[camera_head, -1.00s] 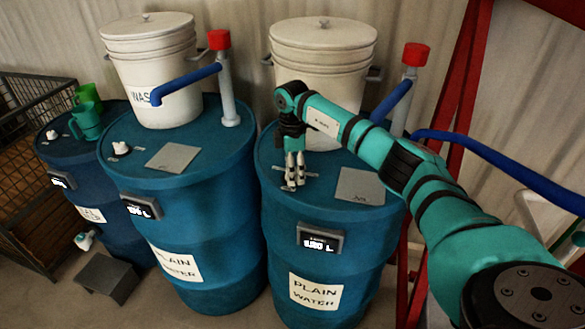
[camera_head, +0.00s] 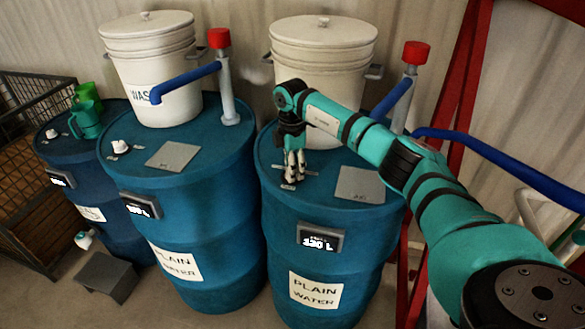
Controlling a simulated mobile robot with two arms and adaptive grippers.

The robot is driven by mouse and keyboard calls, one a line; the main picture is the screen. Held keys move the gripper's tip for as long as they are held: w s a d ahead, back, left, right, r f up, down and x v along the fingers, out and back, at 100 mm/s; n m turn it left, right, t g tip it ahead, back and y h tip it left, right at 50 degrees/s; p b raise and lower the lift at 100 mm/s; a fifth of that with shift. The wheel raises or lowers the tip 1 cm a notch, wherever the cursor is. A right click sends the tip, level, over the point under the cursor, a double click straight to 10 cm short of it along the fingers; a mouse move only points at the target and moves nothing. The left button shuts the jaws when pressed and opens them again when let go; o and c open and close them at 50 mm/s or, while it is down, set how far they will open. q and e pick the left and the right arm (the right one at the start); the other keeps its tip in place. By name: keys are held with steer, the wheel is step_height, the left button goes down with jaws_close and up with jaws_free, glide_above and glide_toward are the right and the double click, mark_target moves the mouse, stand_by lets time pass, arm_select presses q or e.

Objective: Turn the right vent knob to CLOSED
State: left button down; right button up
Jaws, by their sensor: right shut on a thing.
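The right blue drum (camera_head: 320,215) stands upright with a "PLAIN WATER" label. My right gripper (camera_head: 291,180) points down at the left part of its lid. It is shut on the right vent knob, which its fingers mostly hide, so I cannot read the knob's setting. A white knob (camera_head: 120,147) shows uncovered on the middle drum's lid. My left gripper is not in view.
A white lidded bucket (camera_head: 318,75) stands on the right drum behind my gripper. A red-capped post with a blue spout (camera_head: 394,98) is beside it. A grey plate (camera_head: 360,185) lies on the lid. Red frame bars (camera_head: 458,90) are at the right.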

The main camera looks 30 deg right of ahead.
steer(key=n, duration=0.4)
steer(key=shift+b, duration=0.3)
steer(key=n, duration=0.4)
steer(key=shift+b, duration=0.35)
steer(key=n, duration=0.4)
steer(key=shift+b, duration=0.4)
steer(key=shift+n+b, duration=0.3)
steer(key=shift+n, duration=1.9)
steer(key=o, duration=1.1)
steer(key=shift+o, duration=0.2)
steer(key=shift+r, duration=0.15)
